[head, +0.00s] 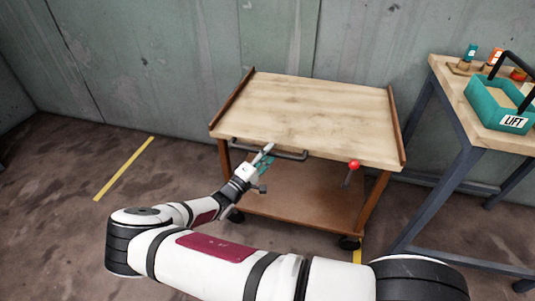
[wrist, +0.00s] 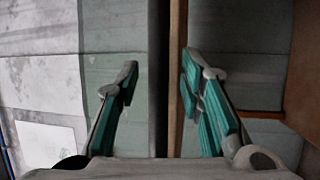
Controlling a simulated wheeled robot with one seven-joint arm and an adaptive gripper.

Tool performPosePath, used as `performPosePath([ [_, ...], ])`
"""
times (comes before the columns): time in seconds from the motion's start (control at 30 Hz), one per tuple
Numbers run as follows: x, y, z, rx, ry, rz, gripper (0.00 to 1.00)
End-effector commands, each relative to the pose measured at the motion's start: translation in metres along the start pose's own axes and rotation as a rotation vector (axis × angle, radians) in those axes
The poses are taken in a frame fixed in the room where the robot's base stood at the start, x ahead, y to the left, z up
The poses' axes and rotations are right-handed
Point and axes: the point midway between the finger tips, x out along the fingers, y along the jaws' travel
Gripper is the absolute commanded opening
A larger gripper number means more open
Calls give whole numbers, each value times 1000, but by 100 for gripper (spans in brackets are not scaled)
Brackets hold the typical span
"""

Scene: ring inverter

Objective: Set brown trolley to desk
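The brown trolley (head: 310,200) stands against the wall in the head view, with a pale wooden top, brown side rails and a lower shelf. A dark grey handle bar (head: 292,155) runs along its front edge. A lever with a red knob (head: 354,164) rises at its front right. My gripper (head: 266,158) is at the left part of the handle. In the wrist view its teal-padded fingers (wrist: 158,85) are apart, with a dark vertical strip and a brown edge showing between them; contact cannot be told. The desk (head: 443,82) stands right of the trolley, with a gap between.
A teal tote marked LIFT (head: 492,112) and small bottles (head: 471,54) are on the desk. The desk's dark legs (head: 440,190) stand close to the trolley's right side. Yellow floor lines lie at left (head: 125,168) and by the trolley's right wheel (head: 357,256). Floor at left is clear.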

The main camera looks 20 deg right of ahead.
Motion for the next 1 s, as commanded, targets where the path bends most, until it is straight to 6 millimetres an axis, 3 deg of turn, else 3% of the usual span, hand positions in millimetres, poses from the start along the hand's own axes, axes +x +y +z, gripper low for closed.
performPosePath([
  [0.27, -12, 1, -3, 3, 6, -1, 35],
  [0.7, -95, 0, -1, 1, 3, -1, 35],
  [1.0, -120, 0, 0, 1, 1, 0, 35],
])
